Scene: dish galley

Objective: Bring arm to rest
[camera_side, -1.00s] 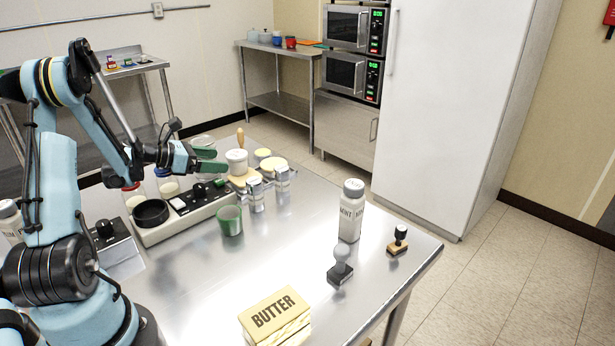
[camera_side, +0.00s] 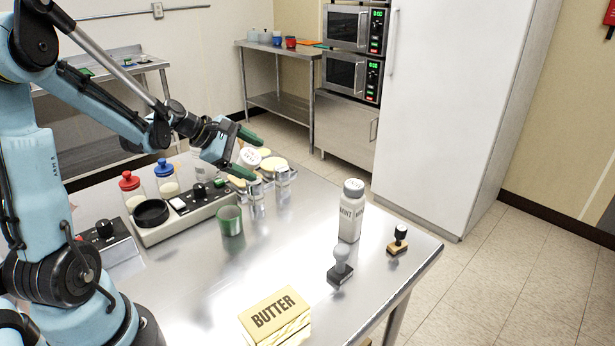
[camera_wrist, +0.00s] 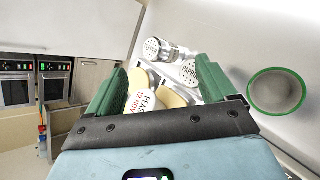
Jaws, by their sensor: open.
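My gripper (camera_side: 244,154) is open, its green fingers apart, above the far side of the steel table (camera_side: 300,222). In the side view a white tub (camera_side: 249,157) shows right behind the fingers. In the wrist view (camera_wrist: 160,95) the tub (camera_wrist: 142,104), lettered PEAS, lies in line with the gap between the fingers. I cannot tell whether anything touches it; no grasp shows. Two shakers (camera_wrist: 158,49) with perforated lids are beyond the fingers. A green cup (camera_side: 230,220) stands on the table below and in front of my gripper.
A control box with a black round dish (camera_side: 151,213) and red- and blue-capped jars (camera_side: 131,184) are left of my gripper. A mint bottle (camera_side: 351,210), two stamps (camera_side: 340,265) and a butter block (camera_side: 275,316) stand on the right and front. Bare steel lies between.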

